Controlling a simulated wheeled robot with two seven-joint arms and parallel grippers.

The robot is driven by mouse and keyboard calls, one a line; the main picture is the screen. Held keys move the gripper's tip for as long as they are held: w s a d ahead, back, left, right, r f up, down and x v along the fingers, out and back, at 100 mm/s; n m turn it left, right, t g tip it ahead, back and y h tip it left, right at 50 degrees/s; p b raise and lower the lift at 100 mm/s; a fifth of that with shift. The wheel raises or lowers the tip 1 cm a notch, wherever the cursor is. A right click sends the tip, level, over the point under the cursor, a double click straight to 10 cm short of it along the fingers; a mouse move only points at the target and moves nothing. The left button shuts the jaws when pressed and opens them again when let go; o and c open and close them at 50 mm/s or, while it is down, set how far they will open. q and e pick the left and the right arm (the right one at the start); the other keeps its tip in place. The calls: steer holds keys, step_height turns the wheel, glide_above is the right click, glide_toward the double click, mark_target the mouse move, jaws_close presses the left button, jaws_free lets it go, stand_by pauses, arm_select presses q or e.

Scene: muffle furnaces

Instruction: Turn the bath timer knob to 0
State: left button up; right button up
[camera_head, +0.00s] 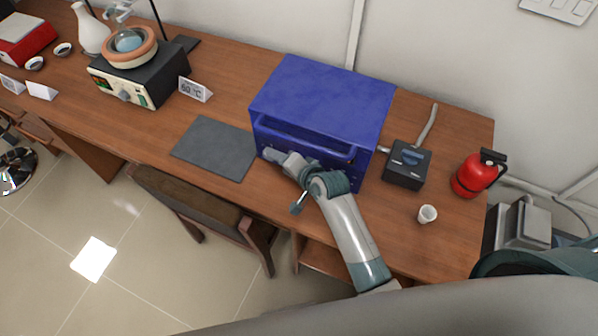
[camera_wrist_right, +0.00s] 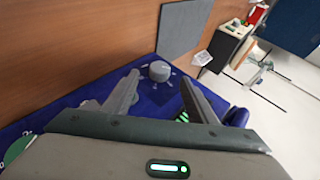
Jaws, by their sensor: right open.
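The blue box-shaped bath (camera_head: 322,95) stands on the wooden table in the head view. A grey round knob (camera_wrist_right: 160,71) on its blue front shows in the right wrist view, with light marks around it. My right gripper (camera_head: 270,155) is at the left part of the bath's front and hides the knob in the head view. In the right wrist view the right gripper (camera_wrist_right: 159,80) is open, with one finger on each side of the knob. I cannot tell if the fingers touch it. The knob's setting is not readable. My left gripper is not in view.
A dark flat mat (camera_head: 215,148) lies left of the bath. A black box with a blue switch (camera_head: 405,165), a white cup (camera_head: 427,214) and a red extinguisher (camera_head: 470,175) stand right. A heater with a round vessel (camera_head: 130,85) stands far left. A chair (camera_head: 200,205) is in front.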

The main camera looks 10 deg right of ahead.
steer(key=b+v, duration=0.2)
steer(key=v, duration=0.7)
steer(key=shift+s+r, duration=0.25)
steer(key=shift+s, duration=0.05)
steer(key=shift+w+d+f, duration=0.1)
steer(key=shift+d, duration=0.1)
